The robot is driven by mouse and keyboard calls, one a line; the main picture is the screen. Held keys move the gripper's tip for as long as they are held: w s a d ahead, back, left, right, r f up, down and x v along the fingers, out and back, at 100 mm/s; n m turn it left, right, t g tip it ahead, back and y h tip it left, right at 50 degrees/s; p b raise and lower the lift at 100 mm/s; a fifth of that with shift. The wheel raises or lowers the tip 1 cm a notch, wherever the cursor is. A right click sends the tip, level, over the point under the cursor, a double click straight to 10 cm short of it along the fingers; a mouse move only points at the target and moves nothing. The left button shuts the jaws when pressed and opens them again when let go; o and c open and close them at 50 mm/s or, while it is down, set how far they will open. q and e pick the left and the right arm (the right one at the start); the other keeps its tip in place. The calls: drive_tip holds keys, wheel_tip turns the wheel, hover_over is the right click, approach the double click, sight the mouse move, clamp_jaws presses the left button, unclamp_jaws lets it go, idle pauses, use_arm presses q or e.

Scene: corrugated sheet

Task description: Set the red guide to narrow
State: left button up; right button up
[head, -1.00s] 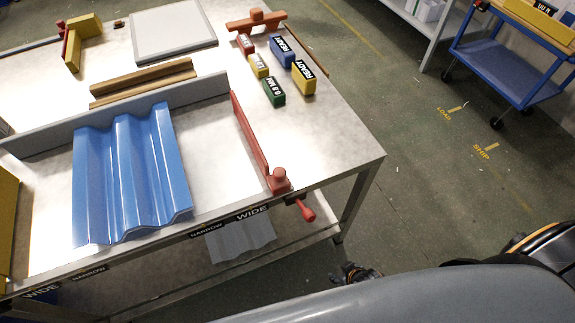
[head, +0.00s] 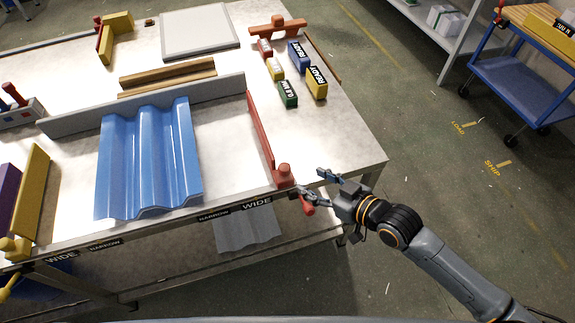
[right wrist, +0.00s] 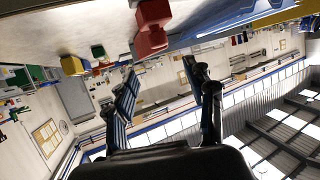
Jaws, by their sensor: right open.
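The red guide (head: 262,140) is a long thin bar lying across the right part of the metal bench. Its front block (head: 284,174) sits at the front edge, nearest the WIDE label (head: 257,204); the NARROW label (head: 213,216) is farther left. Its red handle (head: 307,207) hangs off the edge. My right gripper (head: 309,183) is open just right of the block, close to the handle; contact is unclear. In the right wrist view, the handle (right wrist: 151,42) shows ahead of the open fingers (right wrist: 160,70). My left gripper is not in view.
A blue corrugated sheet (head: 150,160) lies left of the guide, against a grey rear fence (head: 150,105). Bare bench separates sheet and guide. Several small coloured blocks (head: 288,93) stand behind. A yellow guide (head: 30,200) is at the left.

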sight(284, 167)
drive_tip(key=x, duration=1.2)
drive_tip(key=shift+w+p, duration=0.1)
drive_tip(key=shift+p, duration=0.3)
clamp_jaws()
